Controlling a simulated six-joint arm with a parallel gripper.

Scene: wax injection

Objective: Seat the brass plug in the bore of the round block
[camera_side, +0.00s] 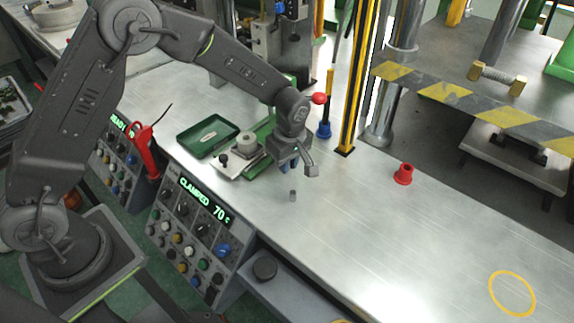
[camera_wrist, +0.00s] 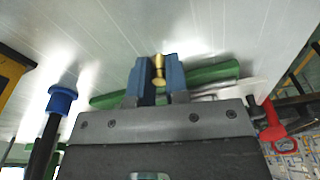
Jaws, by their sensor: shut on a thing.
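The brass plug (camera_wrist: 158,70) is held between the two blue fingertips of my gripper (camera_wrist: 158,80) in the wrist view. In the side view my gripper (camera_side: 290,166) hangs above the metal bench, to the right of and apart from the pale round block (camera_side: 247,141). The round block sits on a small fixture plate beside the green tray. Its bore is too small to make out, and I cannot clearly see it in the wrist view. In the side view the plug is hidden or too small to tell.
The green tray (camera_side: 203,151) lies left of the block. A small grey thing (camera_side: 293,195) shows on the bench below my gripper; I cannot tell what it is. A yellow-black post (camera_side: 360,85) and a red cup (camera_side: 403,174) stand to the right. The bench's front right is clear.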

